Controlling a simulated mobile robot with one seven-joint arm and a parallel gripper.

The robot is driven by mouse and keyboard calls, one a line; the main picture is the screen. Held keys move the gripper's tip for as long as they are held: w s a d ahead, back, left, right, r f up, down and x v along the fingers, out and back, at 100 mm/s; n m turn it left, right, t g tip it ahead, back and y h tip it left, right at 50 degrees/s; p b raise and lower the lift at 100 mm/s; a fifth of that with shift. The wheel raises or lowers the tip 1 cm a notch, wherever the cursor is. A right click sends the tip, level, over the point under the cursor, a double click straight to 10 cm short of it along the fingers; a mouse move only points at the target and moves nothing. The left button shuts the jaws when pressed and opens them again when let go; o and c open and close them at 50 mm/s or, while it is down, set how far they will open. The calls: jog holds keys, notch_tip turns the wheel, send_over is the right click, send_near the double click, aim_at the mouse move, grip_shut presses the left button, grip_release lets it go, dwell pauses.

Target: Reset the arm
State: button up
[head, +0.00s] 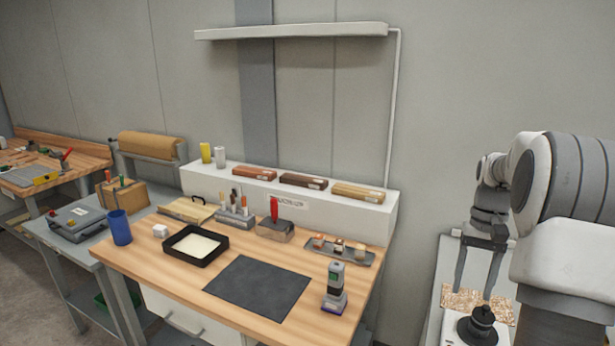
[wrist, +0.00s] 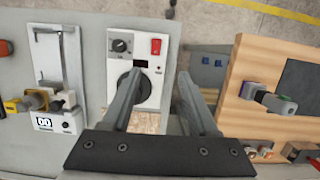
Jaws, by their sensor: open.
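My gripper (head: 473,291) is at the right of the head view, at the end of my bent arm. Its two fingers point down and stand apart with nothing between them. It hangs over the grey side table, above a white unit with a black knob (head: 482,318). In the wrist view my gripper (wrist: 159,77) is open and empty, with its fingers spread over the edge of the white control panel (wrist: 147,60). The panel has a large dark dial, partly hidden by the left finger, a small knob and a red switch (wrist: 156,46).
A shelf (head: 290,31) is on the wall. A device with a display (wrist: 57,122) stands left in the wrist view.

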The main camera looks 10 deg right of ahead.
jog(key=s+a+r+n+t+h, duration=0.1)
jog(key=s+a+r+n+t, duration=0.15)
jog(key=a+r, duration=0.45)
jog(key=s+a+r+n+t+h, duration=0.1)
jog(key=s+a+r+n, duration=0.2)
jog(key=a, duration=0.8)
jog(key=s+a+f+t, duration=0.1)
jog(key=s+a+t, duration=0.3)
jog(key=s+a, duration=0.3)
jog(key=s, duration=0.5)
jog(key=shift+s+f+y, duration=0.15)
jog(key=shift+f+y, duration=0.05)
jog(key=shift+y, duration=0.1)
